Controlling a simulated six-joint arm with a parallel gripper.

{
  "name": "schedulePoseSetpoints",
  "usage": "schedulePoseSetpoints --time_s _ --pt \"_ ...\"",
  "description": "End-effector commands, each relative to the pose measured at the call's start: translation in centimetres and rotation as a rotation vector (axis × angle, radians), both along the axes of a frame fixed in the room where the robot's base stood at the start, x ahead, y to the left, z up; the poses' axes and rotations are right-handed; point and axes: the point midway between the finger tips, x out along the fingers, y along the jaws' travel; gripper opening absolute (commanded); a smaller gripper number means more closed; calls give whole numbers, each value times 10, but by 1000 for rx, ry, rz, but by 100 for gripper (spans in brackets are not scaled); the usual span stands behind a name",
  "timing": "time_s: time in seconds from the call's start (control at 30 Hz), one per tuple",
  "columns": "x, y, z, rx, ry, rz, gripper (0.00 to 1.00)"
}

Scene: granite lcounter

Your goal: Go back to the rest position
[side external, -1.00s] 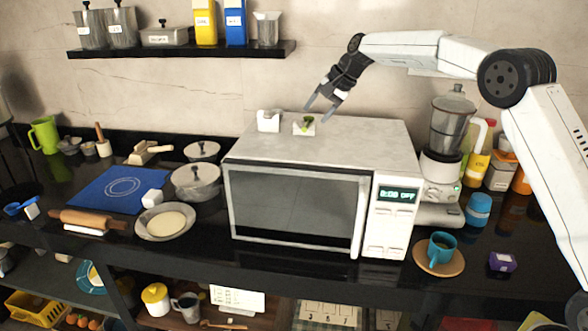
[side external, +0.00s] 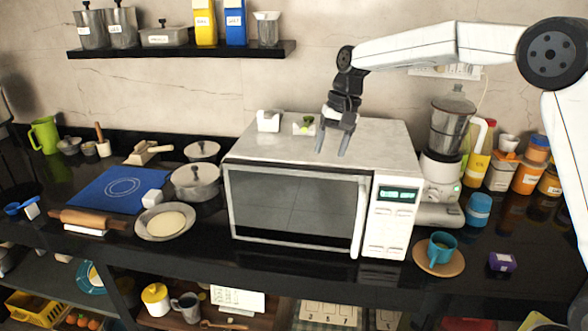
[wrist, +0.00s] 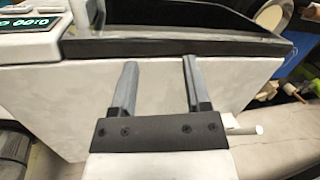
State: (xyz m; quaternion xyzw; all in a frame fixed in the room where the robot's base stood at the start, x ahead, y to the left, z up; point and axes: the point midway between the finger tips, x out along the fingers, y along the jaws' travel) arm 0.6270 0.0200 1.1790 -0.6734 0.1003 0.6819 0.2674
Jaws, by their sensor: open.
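My gripper (side external: 333,143) is open and empty, with its fingers pointing down over the top of the white microwave (side external: 370,150). In the wrist view, the two fingers of my gripper (wrist: 160,85) stand apart over the pale microwave top (wrist: 60,100), with nothing between them. In the side view, two small white holders stand on the microwave behind and left of my gripper.
A teal mug (side external: 441,246) sits on a round saucer in front. Pots (side external: 197,182) stand to the left. A wall shelf (side external: 180,50) hangs at upper left. Space above the microwave is free.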

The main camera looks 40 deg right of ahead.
Motion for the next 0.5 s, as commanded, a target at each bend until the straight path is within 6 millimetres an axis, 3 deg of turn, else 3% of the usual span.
schedulePoseSetpoints --time_s 0.03,0.2,0.5 --pt "-17 6 -4 -25 31 47 61" --pt "-63 14 -21 -98 100 179 61" --pt "-123 8 -58 -177 86 325 61"
